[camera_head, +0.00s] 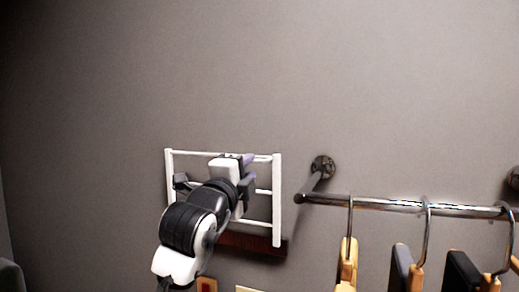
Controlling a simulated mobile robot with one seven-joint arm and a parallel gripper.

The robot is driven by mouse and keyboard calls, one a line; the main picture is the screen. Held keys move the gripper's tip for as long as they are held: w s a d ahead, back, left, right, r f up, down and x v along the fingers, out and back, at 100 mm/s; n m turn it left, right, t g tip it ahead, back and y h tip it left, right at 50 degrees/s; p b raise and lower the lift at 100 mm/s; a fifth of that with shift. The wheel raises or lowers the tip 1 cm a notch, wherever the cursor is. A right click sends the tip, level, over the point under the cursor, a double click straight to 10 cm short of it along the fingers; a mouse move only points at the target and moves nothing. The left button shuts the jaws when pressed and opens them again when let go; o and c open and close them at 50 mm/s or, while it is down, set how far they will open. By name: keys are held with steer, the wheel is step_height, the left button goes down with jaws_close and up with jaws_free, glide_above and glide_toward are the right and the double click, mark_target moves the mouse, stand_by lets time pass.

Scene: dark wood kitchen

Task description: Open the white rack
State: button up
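The white rack (277,200) is a small frame with thin crossbars, standing against the grey wall left of the picture's middle. My arm reaches up from below, and my gripper (213,172) is in front of the rack, overlapping its upper middle. The arm and gripper hide much of the rack's left and centre. The fingers are too small and covered to tell whether they are open or shut, or whether they touch the rack.
A metal rail (400,205) on a wall bracket (322,167) runs to the right of the rack. Several utensils with wooden or dark handles, such as this one (347,264), hang from its hooks. A dark red-brown piece (262,246) shows under the rack. The wall above is bare.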

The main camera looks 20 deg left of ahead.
mark_target(255, 161)
steer(key=p+x, duration=0.2)
steer(key=x, duration=0.4)
steer(key=shift+r, duration=0.15)
steer(key=shift+w+p, duration=0.3)
steer(key=shift+w, duration=0.35)
jaws_close()
